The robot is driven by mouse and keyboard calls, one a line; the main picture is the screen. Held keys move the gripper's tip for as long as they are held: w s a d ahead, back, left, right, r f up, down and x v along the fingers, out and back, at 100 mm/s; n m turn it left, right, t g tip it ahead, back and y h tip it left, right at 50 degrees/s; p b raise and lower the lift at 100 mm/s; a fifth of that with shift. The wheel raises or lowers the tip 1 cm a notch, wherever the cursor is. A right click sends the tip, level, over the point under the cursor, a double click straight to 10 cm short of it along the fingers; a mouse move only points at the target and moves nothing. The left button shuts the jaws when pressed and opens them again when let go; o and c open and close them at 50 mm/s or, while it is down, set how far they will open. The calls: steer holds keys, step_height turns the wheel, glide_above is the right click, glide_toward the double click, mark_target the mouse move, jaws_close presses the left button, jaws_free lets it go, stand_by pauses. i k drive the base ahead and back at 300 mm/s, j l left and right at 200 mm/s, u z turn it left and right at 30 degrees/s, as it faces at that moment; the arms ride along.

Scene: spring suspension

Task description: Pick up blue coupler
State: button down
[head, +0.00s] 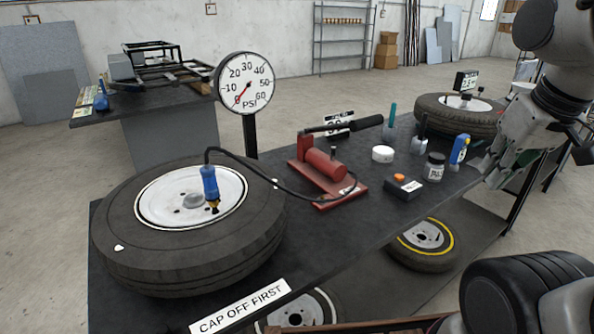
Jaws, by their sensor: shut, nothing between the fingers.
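The blue coupler (209,184) stands roughly upright over the white rim of the large tyre (120,235) at the left end of the dark table. A black hose (262,178) runs from its top towards the red foot pump (325,166). A small brass-coloured part shows at its lower end; whether it touches the rim or valve I cannot tell. My gripper (490,179) is at the far right beside the table, well away from the coupler. It is shut and empty.
A round PSI gauge (245,84) on a post stands behind the large tyre, its needle near zero. A white tub (382,154), a jar (434,167), a blue bottle (459,149) and a black box (403,188) stand between pump and gripper. Another tyre (429,107) lies behind.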

mark_target(210, 191)
steer(key=i+j+u, duration=0.1)
steer(key=u, duration=0.9)
